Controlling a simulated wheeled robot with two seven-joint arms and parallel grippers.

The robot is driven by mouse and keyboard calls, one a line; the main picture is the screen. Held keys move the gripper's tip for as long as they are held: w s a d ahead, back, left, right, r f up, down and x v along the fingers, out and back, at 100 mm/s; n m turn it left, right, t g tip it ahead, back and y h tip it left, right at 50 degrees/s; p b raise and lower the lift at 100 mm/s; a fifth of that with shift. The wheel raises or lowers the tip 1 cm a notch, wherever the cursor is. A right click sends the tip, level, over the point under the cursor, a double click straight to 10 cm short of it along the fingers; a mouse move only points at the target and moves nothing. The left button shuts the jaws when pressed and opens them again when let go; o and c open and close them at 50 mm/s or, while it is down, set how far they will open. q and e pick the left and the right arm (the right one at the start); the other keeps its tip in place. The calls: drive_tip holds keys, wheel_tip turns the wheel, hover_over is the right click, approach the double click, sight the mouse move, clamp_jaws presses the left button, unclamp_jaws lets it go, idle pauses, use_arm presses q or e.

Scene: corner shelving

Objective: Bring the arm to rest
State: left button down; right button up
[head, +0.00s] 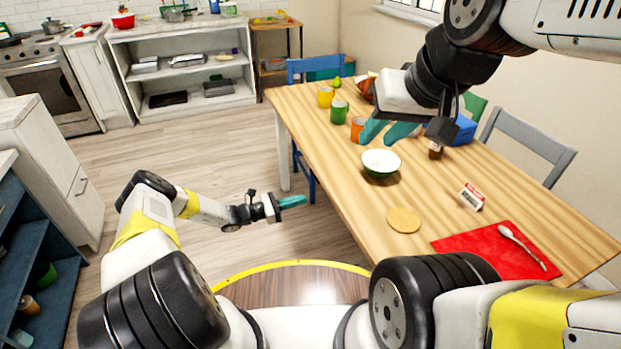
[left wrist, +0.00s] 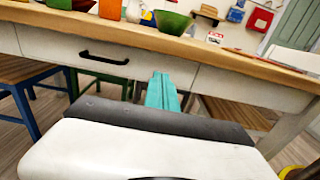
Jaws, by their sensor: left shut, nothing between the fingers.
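My left gripper (head: 292,201) is shut and empty, held out over the floor on the near left side of the wooden table (head: 322,127). In the left wrist view its teal fingers (left wrist: 162,92) are together in front of the table's drawer front. My right gripper (head: 388,131) is above the table, behind and above a white and green bowl (head: 381,162). Its two teal fingers look apart, with nothing seen between them. The bowl also shows at the table edge in the left wrist view (left wrist: 173,22).
On the table are a round tan coaster (head: 403,220), a red mat (head: 482,250) with a spoon (head: 523,248), a small box (head: 472,196) and several cups. Chairs (head: 530,142) stand around it. Blue shelves (head: 28,250) are at left. The middle floor is clear.

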use_arm(q)
drive_tip(key=s+a+r+m+g+y, duration=0.25)
drive_tip(key=s+r+m, duration=0.2)
drive_tip(key=r, duration=0.65)
drive_tip(key=s+a+r+m+g+y, duration=0.2)
drive_tip(key=s+r+m+y, duration=0.3)
drive_tip(key=r, duration=0.6)
drive_tip(key=s+a+r+m+g+y, duration=0.2)
drive_tip(key=r+m, duration=0.4)
drive_tip(key=r, duration=0.4)
drive_tip(key=s+a+r+m+t+y, duration=0.2)
drive_tip(key=s+a+r+m+t, duration=0.1)
drive_tip(key=s+r, duration=0.5)
drive_tip(key=s+a+r+m+t+y, duration=0.3)
drive_tip(key=s+r, duration=0.4)
drive_tip(key=s, duration=0.7)
drive_tip(key=shift+a+r+m+t, duration=0.35)
drive_tip(key=shift+a+t, duration=0.2)
drive_tip(key=shift+a, duration=0.55)
